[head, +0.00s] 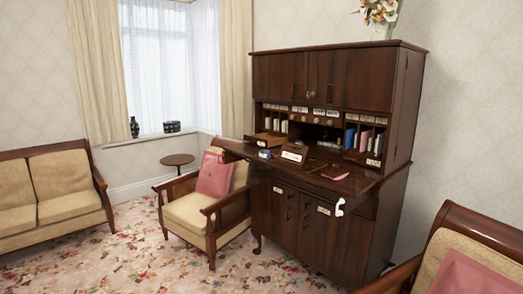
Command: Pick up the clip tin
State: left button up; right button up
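The head view shows a dark wooden writing desk (262,207) with its flap folded down. Small items lie on the flap, and I cannot tell for sure which one is the clip tin. A small blue-grey item (265,154) lies near the flap's left part. A box with a pale label (293,154) stands near the flap's middle. A small reddish item (340,176) lies near the right front edge. Neither of my grippers shows in this view.
A cushioned armchair (189,213) stands close at the desk's left, partly under the flap. Another armchair (483,233) is at the lower right. A sofa (62,174) stands at the left. The patterned carpet (130,262) is clear in front.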

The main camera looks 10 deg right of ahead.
aim_at(263, 154)
jog(key=i, duration=2.8)
jog(key=z, duration=1.15)
